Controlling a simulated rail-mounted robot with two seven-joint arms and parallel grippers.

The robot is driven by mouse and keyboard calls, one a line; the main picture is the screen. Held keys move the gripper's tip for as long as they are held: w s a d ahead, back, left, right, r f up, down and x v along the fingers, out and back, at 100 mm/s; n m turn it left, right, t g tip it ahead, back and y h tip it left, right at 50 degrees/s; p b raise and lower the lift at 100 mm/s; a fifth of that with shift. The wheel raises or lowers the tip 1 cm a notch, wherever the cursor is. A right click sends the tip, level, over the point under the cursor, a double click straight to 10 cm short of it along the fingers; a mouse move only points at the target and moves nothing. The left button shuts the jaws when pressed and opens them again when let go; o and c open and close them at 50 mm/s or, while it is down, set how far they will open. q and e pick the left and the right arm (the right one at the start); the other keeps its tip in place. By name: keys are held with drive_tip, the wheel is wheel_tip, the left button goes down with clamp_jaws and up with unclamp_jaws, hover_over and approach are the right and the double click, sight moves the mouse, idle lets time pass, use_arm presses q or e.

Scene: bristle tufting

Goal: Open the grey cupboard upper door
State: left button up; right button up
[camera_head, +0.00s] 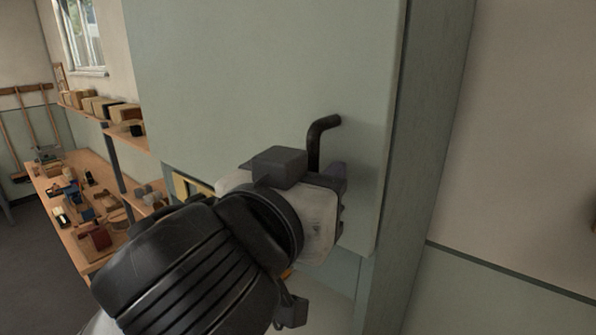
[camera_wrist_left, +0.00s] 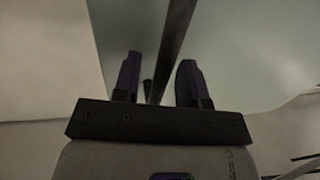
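The grey-green upper door (camera_head: 250,75) of the cupboard fills the middle of the head view. I see no clear gap at its right edge, and I cannot tell whether it is slightly ajar. Its black bar handle (camera_head: 316,145) stands near the lower right corner; my gripper hides its lower part. My left gripper (camera_head: 338,188) is at the handle. In the left wrist view its two fingers (camera_wrist_left: 160,80) are apart, with the dark handle (camera_wrist_left: 174,45) running between them and space showing on both sides. My right gripper is in neither view.
The cupboard's side frame (camera_head: 425,130) stands right of the door, beside a bare wall (camera_head: 530,130). At the left, a wooden workbench (camera_head: 85,265) holds several small tools and blocks, with a shelf of boxes (camera_head: 105,107) above. A window (camera_head: 82,35) is behind.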

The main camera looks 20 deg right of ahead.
use_arm(q)
clamp_jaws()
idle(0.3)
drive_tip(key=shift+a, duration=0.1)
